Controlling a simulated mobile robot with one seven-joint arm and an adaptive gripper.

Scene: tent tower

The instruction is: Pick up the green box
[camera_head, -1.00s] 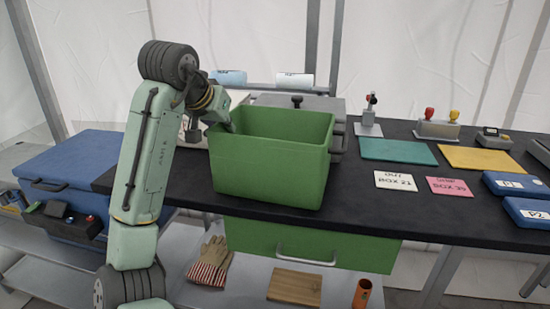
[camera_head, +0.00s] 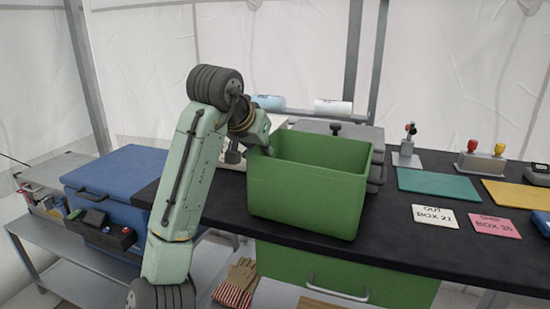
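The green box (camera_head: 306,200) is an open-topped bin standing upright on the black table (camera_head: 420,240). My gripper (camera_head: 266,149) is at the box's left rim, at its upper left corner. Its fingertips are small and partly hidden by the wrist and the box wall, so I cannot tell whether they are open or shut on the rim. The inside of the box shows only at its upper back wall.
A grey case (camera_head: 376,133) stands close behind the box. A teal mat (camera_head: 438,185), a white card (camera_head: 434,216) and a pink card (camera_head: 494,226) lie to the right. A blue cooler (camera_head: 125,180) stands left. A green drawer (camera_head: 385,289) is below.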

